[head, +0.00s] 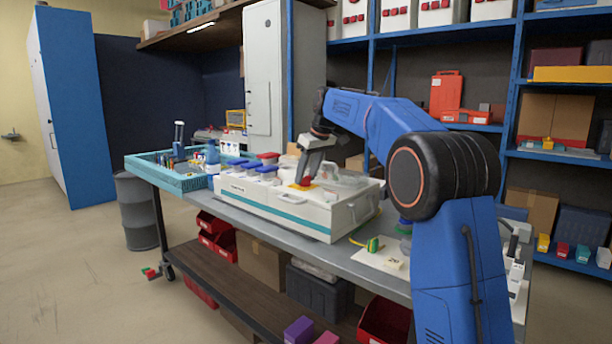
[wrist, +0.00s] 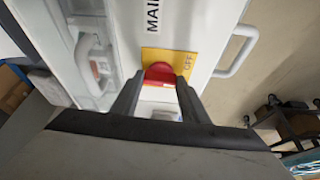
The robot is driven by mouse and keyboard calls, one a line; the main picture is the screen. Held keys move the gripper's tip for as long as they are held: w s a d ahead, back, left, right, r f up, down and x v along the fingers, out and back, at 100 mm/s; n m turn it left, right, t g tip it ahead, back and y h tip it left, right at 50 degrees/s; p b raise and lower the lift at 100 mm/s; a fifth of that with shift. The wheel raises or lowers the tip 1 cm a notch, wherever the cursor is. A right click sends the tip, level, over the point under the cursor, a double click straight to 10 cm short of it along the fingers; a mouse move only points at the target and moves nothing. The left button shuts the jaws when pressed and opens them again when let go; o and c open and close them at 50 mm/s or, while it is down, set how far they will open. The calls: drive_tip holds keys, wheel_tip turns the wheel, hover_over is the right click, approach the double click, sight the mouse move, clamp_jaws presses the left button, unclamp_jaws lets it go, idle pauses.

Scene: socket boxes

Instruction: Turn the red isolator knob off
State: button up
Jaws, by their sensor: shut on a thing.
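The red isolator knob (head: 306,182) sits on a yellow plate on top of the white socket box (head: 262,200). In the wrist view the knob (wrist: 159,70) shows between the two fingers, on the yellow plate (wrist: 180,56) with an "OFF" mark at its right side. My gripper (head: 305,174) comes down from above and is shut on the knob; it also shows in the wrist view (wrist: 158,88). The fingers hide the knob's sides, and I cannot tell which way the knob points.
Blue-lidded sockets (head: 268,172) stand left of the knob on the box. A clear cover (head: 345,178) lies to its right. A teal tray (head: 190,182) is at the bench's left end. A white handle (wrist: 238,52) sticks out from the box side.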

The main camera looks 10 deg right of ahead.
drive_tip(key=n, duration=0.2)
drive_tip(key=n+g+y, duration=0.1)
drive_tip(key=n, duration=0.2)
drive_tip(key=shift+w+d+n+g, duration=0.15)
drive_tip(key=shift+n+g, duration=0.15)
drive_tip(key=shift+w+n+g+y, duration=0.1)
drive_tip(key=shift+n+g+y, duration=0.5)
drive_tip(key=shift+n, duration=1.4)
drive_tip(key=o, duration=1.1)
drive_tip(key=shift+c, duration=0.2)
drive_tip(key=v, duration=0.7)
drive_tip(key=shift+r, duration=0.3)
